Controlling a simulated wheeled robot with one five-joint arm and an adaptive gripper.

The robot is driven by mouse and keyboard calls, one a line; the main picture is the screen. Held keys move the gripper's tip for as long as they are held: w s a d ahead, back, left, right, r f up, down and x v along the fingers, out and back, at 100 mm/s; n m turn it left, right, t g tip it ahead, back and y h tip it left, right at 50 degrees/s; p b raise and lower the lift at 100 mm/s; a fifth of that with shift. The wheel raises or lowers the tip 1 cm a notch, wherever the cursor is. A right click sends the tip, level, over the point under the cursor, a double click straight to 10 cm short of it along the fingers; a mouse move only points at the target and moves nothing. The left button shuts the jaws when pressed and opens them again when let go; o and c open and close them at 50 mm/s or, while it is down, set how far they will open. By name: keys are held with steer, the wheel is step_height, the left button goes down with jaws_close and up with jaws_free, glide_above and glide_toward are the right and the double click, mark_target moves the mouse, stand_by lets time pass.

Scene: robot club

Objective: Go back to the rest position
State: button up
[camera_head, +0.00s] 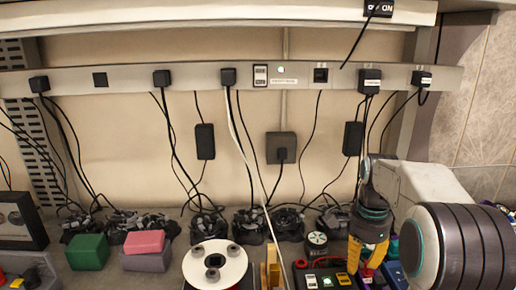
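My arm comes in from the lower right, with a white link and a large dark ribbed joint in front. It bends down to a dark wrist with a teal ring. Below the wrist, the yellow-orange end that appears to be my gripper (368,252) points down among the small items at the bench's right. A small red and purple item (369,271) shows close under it. The fingertips are small and partly merged with the clutter, so I cannot tell whether they are open or shut, or touching anything.
A black box with a lit green button (326,281) lies left of my gripper, and a blue item (394,274) lies right. A white disc (215,264), a green block (87,252) and a pink block (144,242) stand farther left. Cables hang from the power rail (205,78) behind.

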steer(key=f+n, duration=0.1)
steer(key=n, duration=0.1)
steer(key=f+n, duration=0.1)
steer(key=n, duration=0.2)
steer(key=f+n, duration=0.1)
steer(key=n, duration=0.1)
steer(key=shift+s+f+n, duration=0.15)
steer(key=shift+s+n, duration=0.05)
steer(key=shift+n, duration=0.1)
steer(key=s+a+r+n+t, duration=0.1)
steer(key=s+a+n, duration=0.3)
steer(key=s, duration=0.7)
steer(key=s+a+r+n+t, duration=0.2)
steer(key=s+a+n, duration=0.2)
steer(key=s, duration=0.6)
steer(key=shift+s+a+r+n+t, duration=0.15)
steer(key=shift+s+a+n+t, duration=0.15)
steer(key=shift+s+a, duration=0.15)
